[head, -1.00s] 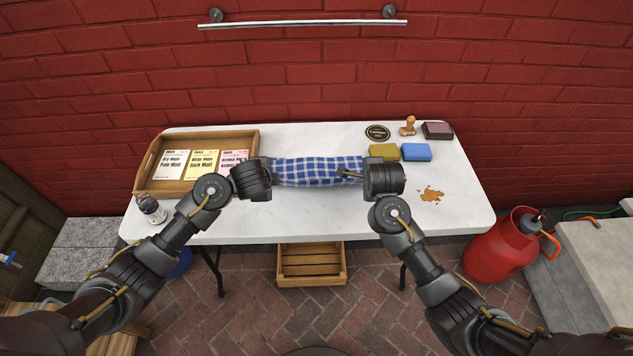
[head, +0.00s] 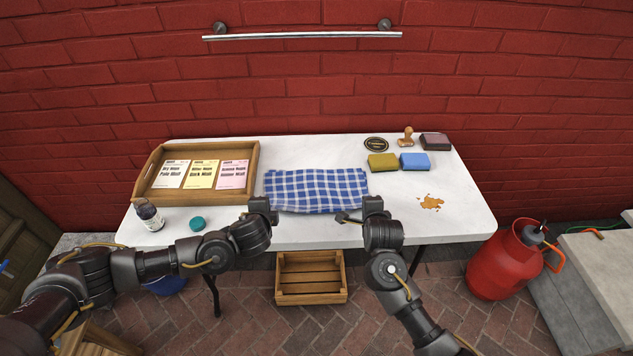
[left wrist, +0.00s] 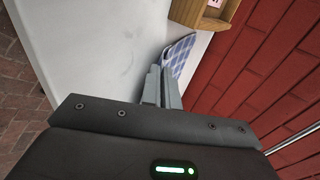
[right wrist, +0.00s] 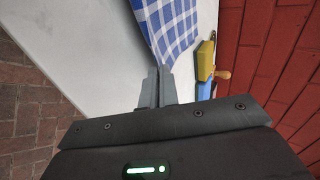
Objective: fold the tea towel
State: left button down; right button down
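The blue and white checked tea towel (head: 316,189) lies on the white table as a flat band, wider than it is deep. Its front edge is slightly uneven. My left gripper (head: 260,206) is beside its front left corner, and my right gripper (head: 372,206) is beside its front right corner. In the left wrist view the fingers (left wrist: 161,72) are together, with the towel (left wrist: 180,52) just beyond them. In the right wrist view the fingers (right wrist: 158,72) are also together, close to the towel's corner (right wrist: 168,28).
A wooden tray (head: 251,160) with several labelled packets is at the left. A bottle (head: 149,215) and a green lid (head: 197,224) stand in front of it. A rail (head: 310,35) hangs above.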

pick_arm(q)
jog(key=c, duration=1.3)
grip_release()
pick_arm(e)
jog(key=c, duration=1.3)
grip_release()
pick_arm(q)
jog(key=s+r, duration=0.2)
jog(key=r, duration=0.1)
jog(key=s+r, duration=0.2)
jog(key=r, duration=0.1)
jog(key=s+r, duration=0.2)
jog(key=r, duration=0.1)
pick_arm(e)
jog(key=s+r, duration=0.2)
jog(key=r, duration=0.1)
jog(key=s+r, duration=0.2)
jog(key=r, duration=0.1)
jog(key=s+r, duration=0.2)
jog(key=r, duration=0.1)
jog(key=shift+f, duration=0.1)
